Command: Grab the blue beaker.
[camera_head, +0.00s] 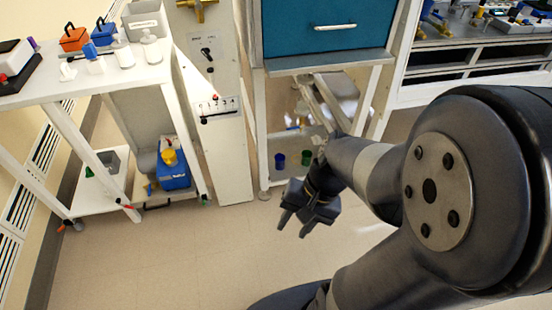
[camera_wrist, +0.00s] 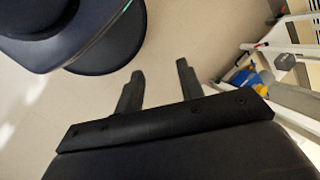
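A small dark blue beaker (camera_head: 280,160) stands on the low shelf under the blue-fronted cabinet in the head view. A green beaker (camera_head: 306,157) stands just to its right. My gripper (camera_head: 293,228) is in the air over the floor, below the blue beaker in the picture and apart from it. In the wrist view my gripper (camera_wrist: 160,70) has its two fingers spread with only floor between them. The blue beaker does not show clearly in the wrist view.
The blue-fronted cabinet (camera_head: 326,30) stands above the low shelf, with legs at both sides. A white bench (camera_head: 110,75) at left holds several items. A blue container (camera_head: 173,172) with a yellow top sits below it. The floor (camera_head: 170,250) in front is clear.

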